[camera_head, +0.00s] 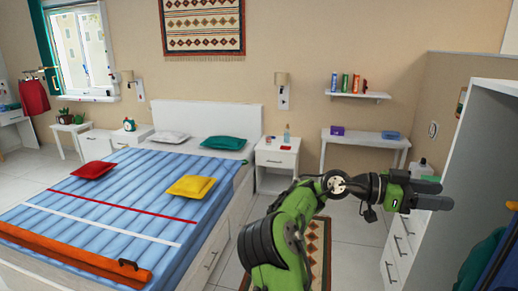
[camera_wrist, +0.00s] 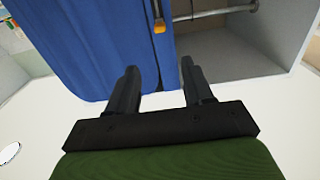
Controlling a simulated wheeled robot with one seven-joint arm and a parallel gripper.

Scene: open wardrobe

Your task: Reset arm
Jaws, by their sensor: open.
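My arm reaches to the right across the lower right of the head view. My gripper (camera_head: 435,195) is at its end, in front of the white drawers and left of the wardrobe. In the wrist view, my gripper (camera_wrist: 158,82) has its two dark fingers apart with nothing between them. Beyond the fingertips hangs a blue garment (camera_wrist: 90,45), apart from the fingers as far as I can tell. The open wardrobe (camera_head: 490,115) stands at the right edge of the head view.
A metal rail (camera_wrist: 215,14) crosses the wardrobe in the wrist view. A bed (camera_head: 110,215) with cushions fills the left. A white nightstand (camera_head: 277,160) and a small desk (camera_head: 365,137) stand by the back wall. Tiled floor lies between bed and drawers (camera_head: 400,250).

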